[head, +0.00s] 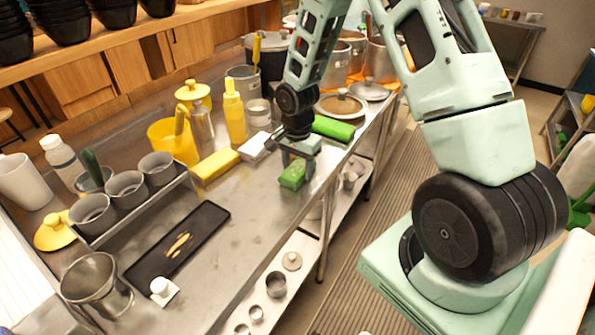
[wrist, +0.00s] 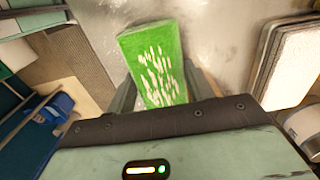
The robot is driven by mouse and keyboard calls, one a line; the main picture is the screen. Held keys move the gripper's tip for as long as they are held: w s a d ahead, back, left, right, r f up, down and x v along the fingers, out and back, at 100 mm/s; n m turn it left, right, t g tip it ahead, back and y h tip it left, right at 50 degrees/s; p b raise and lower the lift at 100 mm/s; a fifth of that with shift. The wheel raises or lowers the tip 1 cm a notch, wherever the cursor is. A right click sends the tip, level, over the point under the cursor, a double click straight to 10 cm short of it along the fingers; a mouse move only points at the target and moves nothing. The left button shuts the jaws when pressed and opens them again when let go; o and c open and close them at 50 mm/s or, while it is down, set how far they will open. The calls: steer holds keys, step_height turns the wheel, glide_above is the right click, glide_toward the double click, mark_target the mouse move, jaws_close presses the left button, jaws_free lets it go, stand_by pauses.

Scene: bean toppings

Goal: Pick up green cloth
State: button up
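A small green cloth-like block (head: 292,176) is at the front edge of the steel table, below my gripper (head: 297,165). In the wrist view the green piece (wrist: 155,60) is a flat rectangle with white flecks, its near end between my two fingers (wrist: 162,92). The fingers are spread apart on either side of it, and I see no clear grip. A second green item (head: 333,129), longer and rounded, lies on the table behind and to the right of my gripper.
A white-topped block (head: 254,147) and yellow block (head: 215,165) lie left of my gripper. Yellow bottle (head: 235,112), pots and lids (head: 341,105) stand behind. A black tray (head: 178,245) is at front left. The table (head: 250,215) is bare near its front edge.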

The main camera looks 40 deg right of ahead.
mark_target(297, 167)
steer(key=shift+r, duration=0.1)
steer(key=shift+c, duration=0.4)
step_height(297, 167, up, 18)
steer(key=b, duration=0.1)
stand_by(0.4)
